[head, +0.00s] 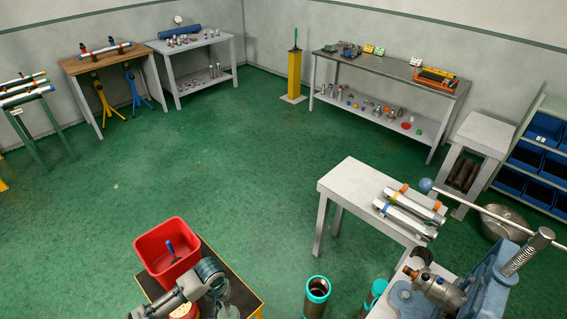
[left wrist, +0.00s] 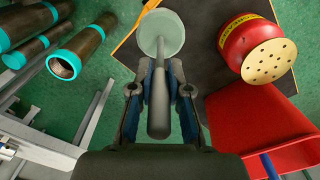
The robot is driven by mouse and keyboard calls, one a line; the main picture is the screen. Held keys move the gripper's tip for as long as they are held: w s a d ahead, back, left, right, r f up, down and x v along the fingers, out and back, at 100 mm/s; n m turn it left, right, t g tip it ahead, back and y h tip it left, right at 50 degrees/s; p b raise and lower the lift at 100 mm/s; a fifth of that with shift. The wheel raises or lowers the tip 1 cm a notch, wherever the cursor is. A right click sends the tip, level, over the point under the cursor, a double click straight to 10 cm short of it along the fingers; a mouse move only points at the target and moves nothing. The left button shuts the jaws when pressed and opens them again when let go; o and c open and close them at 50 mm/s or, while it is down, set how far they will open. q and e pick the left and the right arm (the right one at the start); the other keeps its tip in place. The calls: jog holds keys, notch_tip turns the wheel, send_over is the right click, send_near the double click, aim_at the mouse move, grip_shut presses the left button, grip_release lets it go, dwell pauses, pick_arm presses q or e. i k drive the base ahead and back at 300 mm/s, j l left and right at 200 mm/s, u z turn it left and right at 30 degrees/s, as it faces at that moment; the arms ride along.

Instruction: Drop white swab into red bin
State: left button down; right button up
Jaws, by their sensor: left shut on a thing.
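The red bin (head: 150,249) stands on a dark-topped cart in the lower left of the head view, with a blue-handled item inside. Its red wall (left wrist: 262,118) also shows at the right of the left wrist view. My left gripper (head: 222,291) is beside the bin, on its right. In the left wrist view my left gripper (left wrist: 160,92) is shut on the grey handle of the white swab (left wrist: 159,110); its pale round head points away from the gripper, over the cart top. My right gripper is not in view.
A red can with a perforated top (left wrist: 265,52) stands on the cart near the bin. Teal-ended pipes (head: 317,297) stand to the cart's right. A blue vise (head: 490,283) and a white bench (head: 352,187) are farther right. Green floor is open behind the cart.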

aim_at(156, 265)
jog(key=j+u, duration=0.15)
jog(key=u, duration=0.15)
jog(key=j+u, duration=0.3)
jog(key=j+z, duration=0.45)
jog(key=j, duration=0.4)
jog(key=j+z, duration=0.4)
jog(key=j, duration=0.2)
jog(key=j+z, duration=0.45)
jog(key=j, duration=1.05)
